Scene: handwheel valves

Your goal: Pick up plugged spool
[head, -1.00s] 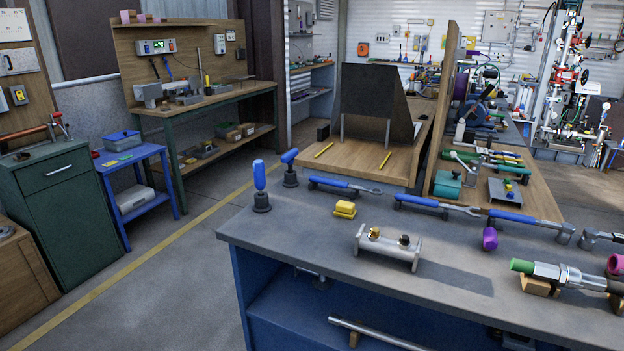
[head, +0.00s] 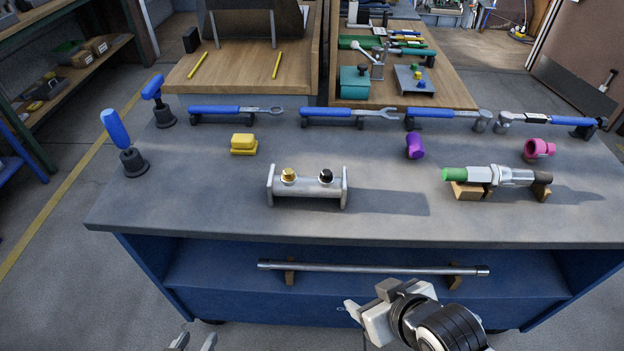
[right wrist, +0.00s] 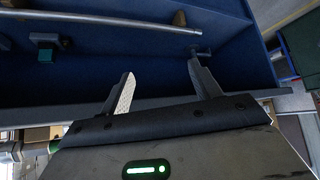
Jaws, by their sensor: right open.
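The spool (head: 312,188) is a short silver cylinder with a flange plate at each end. It lies on the grey bench top, left of centre in the head view. A brass-coloured plug (head: 289,175) and a black plug (head: 326,176) stick up from its top. My right gripper (head: 352,318) is low in front of the bench, below and nearer than the spool, apart from it. In the right wrist view its fingers (right wrist: 159,85) are spread and empty. My left gripper (head: 192,342) shows only its fingertips at the bottom edge, apart, with nothing seen between them.
A green-ended fitting (head: 505,176) rests on wooden blocks to the right. A yellow block (head: 243,144), purple cap (head: 414,146) and blue-handled wrenches (head: 235,110) lie behind the spool. The bench's front edge and the long bar (head: 370,268) on the lower shelf are near my right gripper.

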